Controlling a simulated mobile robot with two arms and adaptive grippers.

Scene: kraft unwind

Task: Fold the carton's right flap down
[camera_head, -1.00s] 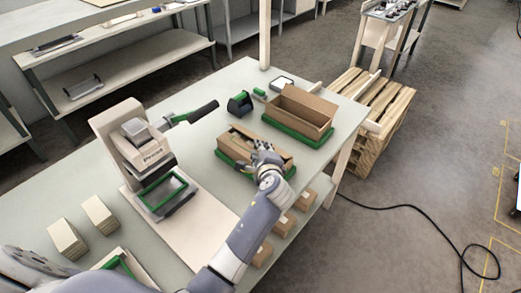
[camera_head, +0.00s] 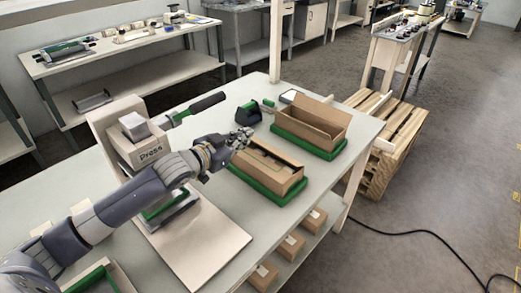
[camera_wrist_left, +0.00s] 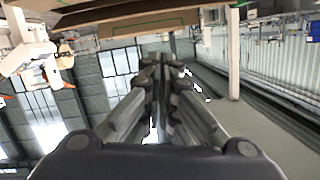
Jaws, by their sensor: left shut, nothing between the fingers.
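The near brown carton (camera_head: 283,180) sits on a green tray (camera_head: 262,194) on the table. Its top looks partly covered by flaps, with a dark opening showing; which flap is which I cannot tell. A second brown carton (camera_head: 302,127) stands open behind it, with walls or flaps upright. My left gripper (camera_head: 243,134) is shut and empty at the far left corner of the near carton; whether it touches the carton is unclear. In the left wrist view the closed fingers (camera_wrist_left: 163,62) point at a brown cardboard surface (camera_wrist_left: 130,25) along the top. My right gripper is out of view.
A press (camera_head: 140,150) with a long dark handle (camera_head: 207,103) stands left of the cartons, partly behind my left arm. A dark dispenser-like item (camera_head: 247,115) stands behind the gripper. A wooden pallet stack (camera_head: 395,135) is beyond the table's right end. Small boxes (camera_head: 291,246) sit on the lower shelf.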

